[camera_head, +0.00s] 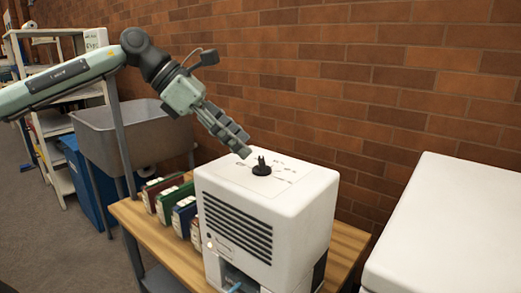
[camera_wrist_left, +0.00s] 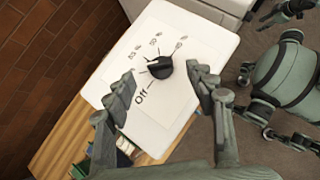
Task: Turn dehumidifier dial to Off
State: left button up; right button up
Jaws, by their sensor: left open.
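The white dehumidifier (camera_head: 312,215) stands on a wooden table, with a black dial (camera_head: 262,167) on its top. In the left wrist view the dial (camera_wrist_left: 158,68) sits among printed marks, with the word "Off" (camera_wrist_left: 141,96) on the gripper's side of it. I cannot tell for sure which mark the dial's pointer faces. My left gripper (camera_head: 241,146) is open and empty, just above and to the left of the dial. In the left wrist view its fingers (camera_wrist_left: 160,84) are on either side of the dial, apart from it. My right gripper cannot be made out clearly.
Several coloured binders (camera_head: 165,195) stand on the wooden table (camera_head: 160,238) left of the dehumidifier. A grey sink (camera_head: 150,135) and a blue bin (camera_head: 82,180) are further left. A white cabinet (camera_head: 450,225) is at the right. A brick wall (camera_head: 330,85) closes the back.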

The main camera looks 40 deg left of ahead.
aim_at(261, 159)
pick_arm(q)
jog(key=p+x, duration=0.1)
jog(key=x, duration=0.4)
pick_arm(e)
notch_tip(261, 159, down, 3)
jog(key=shift+w+a+r, duration=0.1)
jog(key=shift+w+r, duration=0.05)
pick_arm(q)
jog(key=c, duration=1.2)
jog(key=shift+o, duration=0.2)
